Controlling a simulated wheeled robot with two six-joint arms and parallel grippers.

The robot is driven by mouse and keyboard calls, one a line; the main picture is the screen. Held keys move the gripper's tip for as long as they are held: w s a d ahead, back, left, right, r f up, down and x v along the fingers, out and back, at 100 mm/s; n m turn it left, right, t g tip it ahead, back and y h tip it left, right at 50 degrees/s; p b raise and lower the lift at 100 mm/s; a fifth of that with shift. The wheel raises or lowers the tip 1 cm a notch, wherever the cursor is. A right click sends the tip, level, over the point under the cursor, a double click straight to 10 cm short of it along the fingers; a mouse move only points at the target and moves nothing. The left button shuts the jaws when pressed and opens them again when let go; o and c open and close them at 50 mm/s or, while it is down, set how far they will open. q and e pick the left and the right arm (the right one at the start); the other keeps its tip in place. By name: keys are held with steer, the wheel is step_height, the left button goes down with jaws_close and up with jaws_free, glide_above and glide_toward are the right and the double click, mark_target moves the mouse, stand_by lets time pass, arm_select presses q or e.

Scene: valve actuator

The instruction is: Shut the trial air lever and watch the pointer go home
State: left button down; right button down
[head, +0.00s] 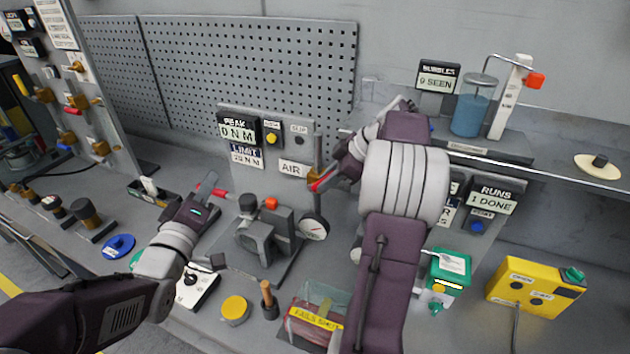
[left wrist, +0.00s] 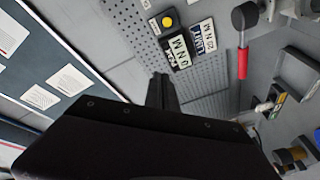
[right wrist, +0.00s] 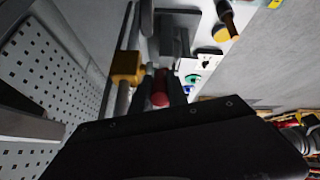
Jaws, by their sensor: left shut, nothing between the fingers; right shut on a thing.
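The trial air lever has a red handle (head: 316,184) beside the AIR label (head: 292,169). My right gripper (head: 326,178) is shut on that handle. In the right wrist view the red handle (right wrist: 160,88) shows between the fingers (right wrist: 160,82), beside a brass valve body (right wrist: 127,66). The round white dial (head: 313,228) sits below the lever on the grey actuator (head: 264,236); its pointer is too small to read surely. My left gripper (head: 208,184) is shut and empty, left of the actuator; its dark fingers show in the left wrist view (left wrist: 161,92).
The PEAK display (head: 237,131) reads 0 N M. A clear box with a yellow strip (head: 315,317), a yellow round tin (head: 235,309) and a yellow control box (head: 536,288) occupy the bench front.

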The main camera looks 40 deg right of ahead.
arm_select(q)
steer(key=s+d+f+m+g+h, duration=0.1)
steer(key=s+d+f+m+g, duration=0.1)
steer(key=s+d, duration=0.35)
steer(key=s+d+f+m+g+h, duration=0.1)
steer(key=s+d+f+g, duration=0.15)
steer(key=s+d, duration=0.3)
arm_select(e)
steer(key=shift+s+a+f, duration=0.1)
steer(key=shift+f, duration=0.05)
arm_select(q)
steer(key=s+d+f+x, duration=0.1)
steer(key=s+x, duration=0.1)
steer(key=x, duration=0.9)
steer(key=shift+d+h, duration=0.2)
steer(key=shift+h, duration=0.1)
